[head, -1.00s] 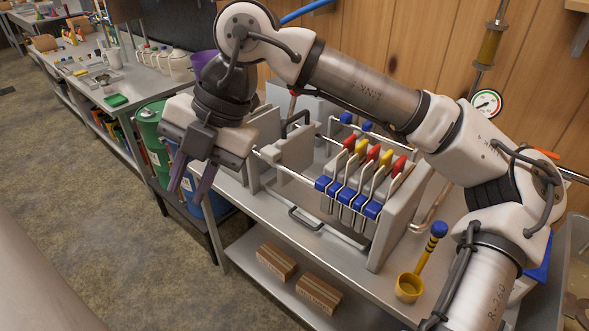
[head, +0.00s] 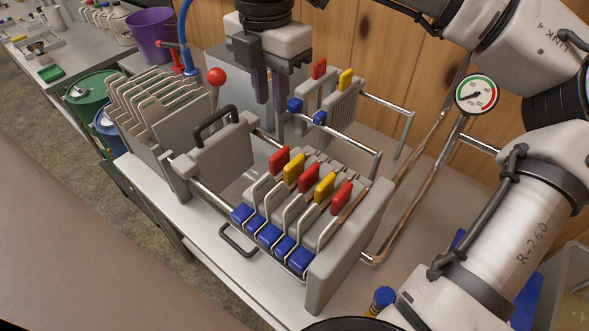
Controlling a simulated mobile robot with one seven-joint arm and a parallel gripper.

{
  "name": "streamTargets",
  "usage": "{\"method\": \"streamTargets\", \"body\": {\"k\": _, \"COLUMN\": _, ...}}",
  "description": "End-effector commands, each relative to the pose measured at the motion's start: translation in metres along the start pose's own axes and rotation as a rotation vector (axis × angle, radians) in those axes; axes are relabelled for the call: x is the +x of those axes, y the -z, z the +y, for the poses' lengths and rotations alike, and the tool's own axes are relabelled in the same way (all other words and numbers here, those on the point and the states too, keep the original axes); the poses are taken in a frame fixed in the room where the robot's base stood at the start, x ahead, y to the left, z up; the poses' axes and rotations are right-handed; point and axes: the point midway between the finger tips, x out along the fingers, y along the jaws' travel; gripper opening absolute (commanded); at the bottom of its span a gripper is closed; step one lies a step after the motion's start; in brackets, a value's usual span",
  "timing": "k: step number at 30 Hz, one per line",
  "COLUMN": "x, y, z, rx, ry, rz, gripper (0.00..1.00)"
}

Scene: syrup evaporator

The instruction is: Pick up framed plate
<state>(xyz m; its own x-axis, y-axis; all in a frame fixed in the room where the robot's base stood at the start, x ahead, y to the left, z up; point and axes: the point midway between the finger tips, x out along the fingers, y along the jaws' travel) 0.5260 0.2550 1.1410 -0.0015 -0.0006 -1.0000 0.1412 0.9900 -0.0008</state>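Several pale plates with red and yellow top tabs and blue side grips stand in a row on the filter press rails; one plate (head: 262,190) is at the row's left end. Two similar plates stand behind the press near the wall: a red-tabbed one (head: 311,92) and a yellow-tabbed one (head: 343,104) with a ribbed face inside a frame. I cannot tell which one is the task's framed plate. My gripper (head: 272,108) points down just left of the two rear plates, above the press's far side. Its two purple fingers are apart with nothing seen between them.
The press has a black-handled block (head: 222,145), a thick end plate (head: 335,255) and a red-knobbed lever (head: 216,77). A slotted grey rack (head: 150,105) stands left. A pressure gauge (head: 477,95) and pipes are at right. A purple bucket (head: 152,35) is back left.

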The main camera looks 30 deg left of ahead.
Motion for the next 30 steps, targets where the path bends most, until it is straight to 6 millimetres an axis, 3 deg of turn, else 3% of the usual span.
{"method": "streamTargets", "body": {"k": 5, "x": 0.014, "y": 0.000, "z": 0.000, "rx": -0.003, "ry": 0.002, "rz": 0.004, "gripper": 0.24}}
{"method": "streamTargets", "body": {"k": 15, "x": 0.075, "y": 0.001, "z": 0.000, "rx": -0.002, "ry": 0.000, "rz": 0.004, "gripper": 0.24}}
{"method": "streamTargets", "body": {"k": 23, "x": 0.092, "y": 0.001, "z": -0.001, "rx": -0.003, "ry": 0.001, "rz": 0.004, "gripper": 0.24}}
{"method": "streamTargets", "body": {"k": 30, "x": 0.124, "y": 0.003, "z": -0.004, "rx": -0.003, "ry": 0.001, "rz": 0.005, "gripper": 0.24}}
